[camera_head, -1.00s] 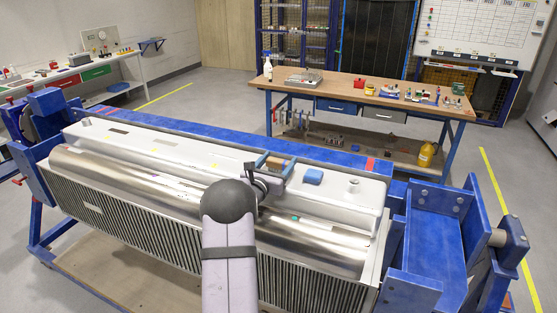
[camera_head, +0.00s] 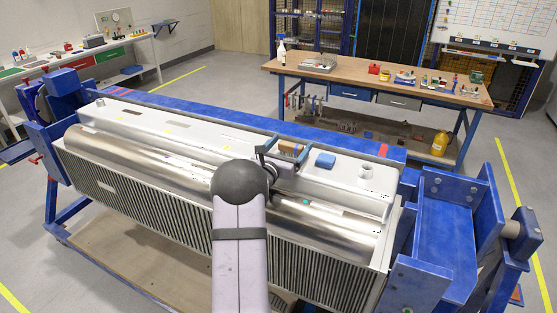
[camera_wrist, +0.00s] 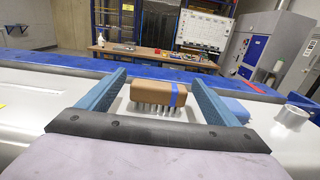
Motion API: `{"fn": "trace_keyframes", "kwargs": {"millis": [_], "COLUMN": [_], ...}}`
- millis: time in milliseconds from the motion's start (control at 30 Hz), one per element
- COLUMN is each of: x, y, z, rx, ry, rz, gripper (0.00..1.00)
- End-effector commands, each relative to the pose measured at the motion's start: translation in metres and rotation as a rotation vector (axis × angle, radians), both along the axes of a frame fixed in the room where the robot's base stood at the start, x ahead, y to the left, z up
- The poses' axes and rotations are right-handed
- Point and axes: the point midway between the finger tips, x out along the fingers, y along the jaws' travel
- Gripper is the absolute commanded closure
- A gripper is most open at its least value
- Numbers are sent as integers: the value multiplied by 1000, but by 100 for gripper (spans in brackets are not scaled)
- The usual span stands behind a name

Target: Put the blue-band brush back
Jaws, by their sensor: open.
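In the wrist view, my gripper (camera_wrist: 159,78) is open, with one blue finger on each side of the brush and a visible gap at both ends. I cannot tell whether the bristles touch the white surface.
A blue block (camera_head: 325,160) lies just right of the brush, close to my right finger. A short round white neck (camera_head: 366,171) rises farther right. The blue jig frame (camera_head: 235,126) runs behind. A workbench (camera_head: 440,94) with tools stands beyond.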

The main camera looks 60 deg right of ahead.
Motion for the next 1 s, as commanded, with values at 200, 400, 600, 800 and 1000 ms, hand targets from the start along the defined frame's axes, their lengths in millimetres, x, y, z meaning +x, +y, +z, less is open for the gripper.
{"fn": "trace_keyframes", "kwargs": {"millis": [200,400,600,800,1000], "x": [1,1,1,0,0], "y": [30,65,93,108,111], "z": [-3,-3,-2,-1,-1], "rx": [-1,-1,-1,-1,0], "ry": [-1,-2,-2,-1,0], "rz": [2,3,2,1,0], "gripper": [15,15,15,15,15]}}
